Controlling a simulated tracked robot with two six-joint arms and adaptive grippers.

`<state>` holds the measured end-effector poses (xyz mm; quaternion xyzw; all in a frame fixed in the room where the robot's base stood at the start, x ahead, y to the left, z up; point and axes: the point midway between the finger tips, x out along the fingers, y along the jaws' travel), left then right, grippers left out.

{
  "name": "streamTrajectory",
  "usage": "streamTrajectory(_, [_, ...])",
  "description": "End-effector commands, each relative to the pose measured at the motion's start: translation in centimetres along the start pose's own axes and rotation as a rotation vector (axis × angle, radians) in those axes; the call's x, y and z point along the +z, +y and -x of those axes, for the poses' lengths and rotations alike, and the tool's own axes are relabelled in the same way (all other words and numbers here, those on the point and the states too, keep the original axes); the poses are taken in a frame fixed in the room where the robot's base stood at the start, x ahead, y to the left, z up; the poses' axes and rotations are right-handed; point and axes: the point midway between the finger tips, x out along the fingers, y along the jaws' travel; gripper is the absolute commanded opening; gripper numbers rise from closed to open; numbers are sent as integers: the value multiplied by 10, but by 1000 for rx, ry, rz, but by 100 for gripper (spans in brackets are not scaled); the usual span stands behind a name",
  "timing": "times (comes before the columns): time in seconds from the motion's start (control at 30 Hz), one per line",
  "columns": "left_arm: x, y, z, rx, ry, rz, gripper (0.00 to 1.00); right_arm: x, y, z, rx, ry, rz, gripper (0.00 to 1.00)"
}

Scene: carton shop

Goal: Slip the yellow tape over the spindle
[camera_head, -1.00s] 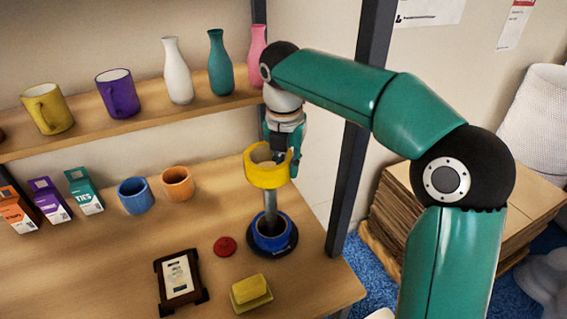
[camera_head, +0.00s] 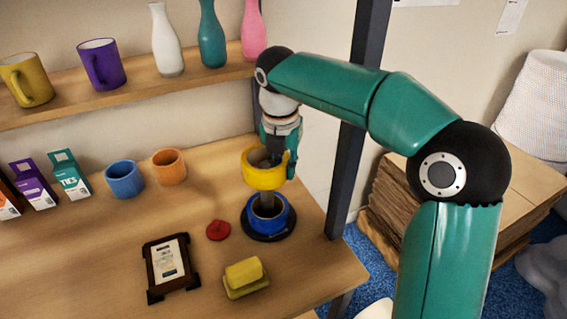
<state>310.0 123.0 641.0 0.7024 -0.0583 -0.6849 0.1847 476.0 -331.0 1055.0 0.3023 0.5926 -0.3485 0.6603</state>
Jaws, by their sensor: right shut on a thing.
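The yellow tape (camera_head: 264,177) is a thick ring held level above the spindle's base. My right gripper (camera_head: 277,158) is shut on the rim of the yellow tape, on its far right side. The spindle (camera_head: 267,201) is a grey upright post on a round black base (camera_head: 263,238). A blue tape ring (camera_head: 252,217) sits around the post at the bottom. The post shows between the two rings. Its top is hidden by the yellow tape, so I cannot clearly tell whether it stands inside that ring. My left gripper is not in view.
A red disc (camera_head: 218,230), a framed card (camera_head: 170,265) and a yellow block on a dish (camera_head: 244,272) lie near the spindle. Blue (camera_head: 124,181) and orange (camera_head: 169,168) cups stand behind left. A dark shelf post (camera_head: 350,150) rises at the right.

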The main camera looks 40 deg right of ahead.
Motion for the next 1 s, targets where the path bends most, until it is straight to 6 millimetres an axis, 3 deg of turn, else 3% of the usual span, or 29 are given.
streamTrajectory(1.0, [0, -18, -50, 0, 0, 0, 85, -10, 2, -82, 0, 0, 2, 0])
